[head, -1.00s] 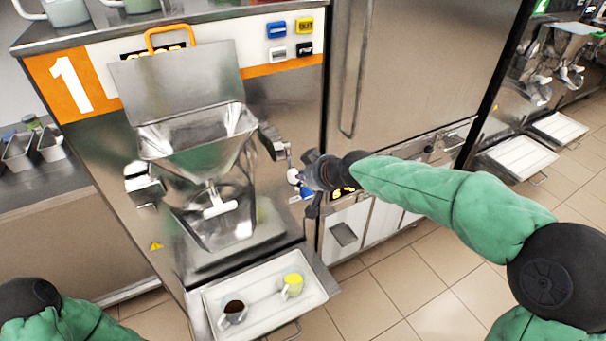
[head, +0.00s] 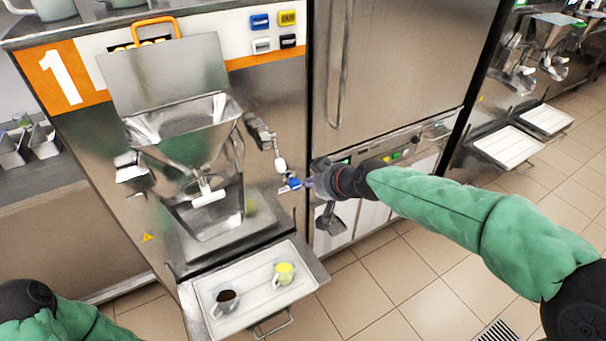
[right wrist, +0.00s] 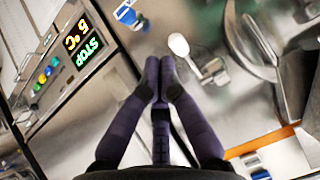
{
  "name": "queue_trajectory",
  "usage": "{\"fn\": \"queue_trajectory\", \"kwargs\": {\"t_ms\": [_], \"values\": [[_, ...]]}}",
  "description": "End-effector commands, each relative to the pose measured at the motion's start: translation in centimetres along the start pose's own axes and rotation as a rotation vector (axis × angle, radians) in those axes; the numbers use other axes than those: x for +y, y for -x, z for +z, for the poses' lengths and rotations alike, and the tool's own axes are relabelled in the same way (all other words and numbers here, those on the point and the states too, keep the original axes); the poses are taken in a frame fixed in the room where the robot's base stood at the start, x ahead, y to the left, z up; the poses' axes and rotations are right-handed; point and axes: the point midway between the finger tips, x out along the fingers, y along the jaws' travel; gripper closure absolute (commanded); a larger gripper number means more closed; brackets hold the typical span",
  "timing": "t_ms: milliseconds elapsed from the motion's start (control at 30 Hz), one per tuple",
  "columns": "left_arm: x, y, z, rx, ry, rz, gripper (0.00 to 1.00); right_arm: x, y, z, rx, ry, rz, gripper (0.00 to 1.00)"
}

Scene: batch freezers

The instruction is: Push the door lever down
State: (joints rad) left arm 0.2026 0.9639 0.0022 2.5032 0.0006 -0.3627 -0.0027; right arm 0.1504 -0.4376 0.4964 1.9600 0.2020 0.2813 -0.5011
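The door lever (head: 280,162), a metal arm with a white knob, hangs on the right side of the front of machine 1. Its white knob also shows in the right wrist view (right wrist: 179,45), ahead and slightly right of my fingertips. My right gripper (head: 309,184) is below and right of the knob, beside a small blue part (head: 290,184). In the right wrist view its two dark fingers (right wrist: 160,68) are nearly together with nothing between them. They look apart from the knob. My left gripper is out of view.
A tray (head: 260,309) with a cup of brown and a cup of yellow stands below the hopper (head: 190,130). A steel cabinet (head: 400,60) with a control panel stands right of the machine, close behind my right gripper. Tiled floor lies in front.

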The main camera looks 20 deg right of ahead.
Motion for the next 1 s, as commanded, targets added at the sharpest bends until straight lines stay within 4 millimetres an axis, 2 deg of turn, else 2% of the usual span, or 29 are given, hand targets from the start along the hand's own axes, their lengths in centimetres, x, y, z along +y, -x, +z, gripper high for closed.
{"fn": "queue_trajectory", "kwargs": {"t_ms": [100,300,1000], "values": [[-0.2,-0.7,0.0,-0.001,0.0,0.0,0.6,0.3,0.9,1.7,0.001,-0.002,0.001,1.0],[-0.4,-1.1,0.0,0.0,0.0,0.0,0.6,0.6,1.9,3.1,0.0,0.0,0.001,1.0],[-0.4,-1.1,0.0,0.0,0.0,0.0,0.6,0.6,2.0,3.5,-0.004,-0.002,-0.001,1.0]]}}
